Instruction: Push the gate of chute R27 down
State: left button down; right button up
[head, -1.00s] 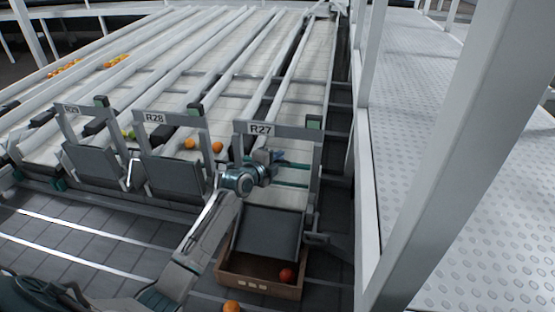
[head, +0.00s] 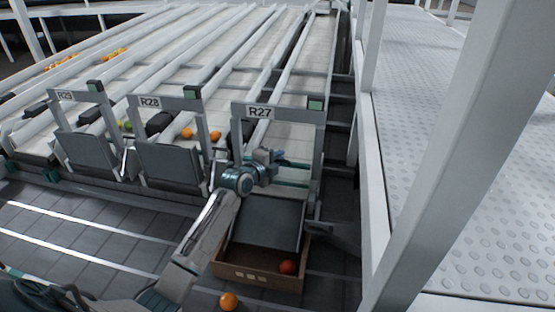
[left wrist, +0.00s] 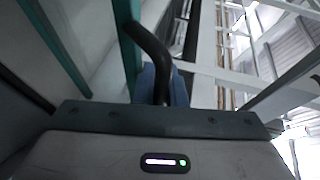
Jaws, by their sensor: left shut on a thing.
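The R27 sign (head: 259,112) is on the grey frame of the chute nearest the walkway. Its gate (head: 268,222), a dark grey panel, slopes down toward a brown box (head: 258,271) on the floor. My left gripper (head: 272,157) is in the chute opening, above the gate's upper edge. In the left wrist view, a black curved bar (left wrist: 150,48) runs down to the blue fingers (left wrist: 168,84). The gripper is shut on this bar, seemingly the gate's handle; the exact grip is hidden. My right gripper is not in view.
The box holds a red tomato (head: 287,267); an orange one (head: 228,301) lies outside it. The R28 gate (head: 170,168) and R29 gate (head: 88,152) stand upright at left. A white post (head: 450,150) and metal walkway (head: 455,170) are at right.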

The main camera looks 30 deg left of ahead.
pick_arm(q)
jog(key=shift+s+f, duration=0.1)
jog(key=shift+f, duration=0.25)
jog(key=c, duration=1.5)
grip_release()
